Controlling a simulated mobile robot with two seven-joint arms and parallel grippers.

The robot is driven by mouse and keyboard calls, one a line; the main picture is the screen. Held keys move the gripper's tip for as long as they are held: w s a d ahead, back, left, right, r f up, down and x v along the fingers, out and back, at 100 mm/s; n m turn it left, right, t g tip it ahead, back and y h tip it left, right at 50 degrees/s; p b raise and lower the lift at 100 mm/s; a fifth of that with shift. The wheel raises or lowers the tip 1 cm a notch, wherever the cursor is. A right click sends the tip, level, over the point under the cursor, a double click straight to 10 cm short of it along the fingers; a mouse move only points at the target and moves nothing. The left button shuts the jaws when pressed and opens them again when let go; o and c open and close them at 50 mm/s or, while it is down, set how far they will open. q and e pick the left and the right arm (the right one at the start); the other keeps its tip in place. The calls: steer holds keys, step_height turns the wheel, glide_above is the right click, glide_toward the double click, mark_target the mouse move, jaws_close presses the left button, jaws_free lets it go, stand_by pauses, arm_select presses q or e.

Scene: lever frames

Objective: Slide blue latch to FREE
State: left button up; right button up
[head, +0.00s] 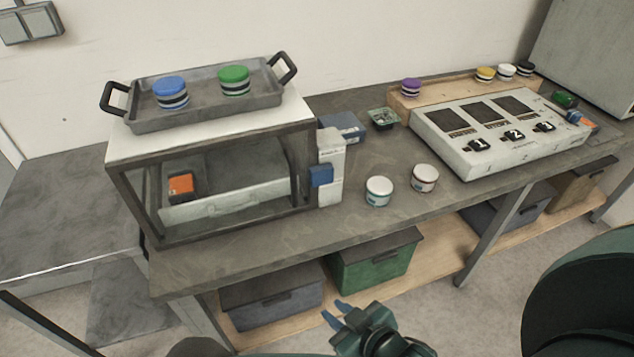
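The blue latch (321,175) is a small blue block on the front of a pale upright post (331,150). The post stands at the right front corner of a glass-fronted case (215,222). Small marks on the post are too small to read, so I cannot tell which position is FREE. My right gripper (338,313) is low at the bottom middle, in front of the bench and well below the latch. Its two blue fingertips are apart with nothing between them. My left gripper is not in view.
A grey tray (205,112) with blue- and green-topped stacks sits on the case. Two white jars (379,191) (424,178) stand right of the latch. A numbered panel (500,138) is further right. Bins, including a green one (372,262), sit on the lower shelf. The bench front edge lies between gripper and latch.

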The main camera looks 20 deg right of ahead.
steer(key=w+d+r+n+t+b, duration=0.1)
steer(key=w+r+n, duration=0.1)
steer(key=n, duration=0.1)
steer(key=w+d+r+n+t+b, duration=0.1)
steer(key=w+r+n, duration=0.1)
steer(key=w+n, duration=0.1)
steer(key=w+d+r+n+t+b, duration=0.1)
steer(key=w+d+r+n, duration=0.1)
steer(key=w+n, duration=0.1)
steer(key=shift+w+r+n+t+y, duration=0.2)
steer(key=shift+n+t+y, duration=0.2)
steer(key=shift+n, duration=0.1)
jaws_close()
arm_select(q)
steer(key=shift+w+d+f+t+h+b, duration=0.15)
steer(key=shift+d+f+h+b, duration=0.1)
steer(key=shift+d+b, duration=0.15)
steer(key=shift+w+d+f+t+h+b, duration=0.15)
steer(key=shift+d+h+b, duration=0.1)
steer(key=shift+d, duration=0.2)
arm_select(e)
steer(key=w+d+r+n+t+y, duration=0.1)
steer(key=w+r+n+t, duration=0.1)
steer(key=w+r+n, duration=0.2)
step_height(320, 180, up, 3)
steer(key=n, duration=0.4)
steer(key=shift+d+f+y, duration=0.15)
steer(key=shift+d+y, duration=0.15)
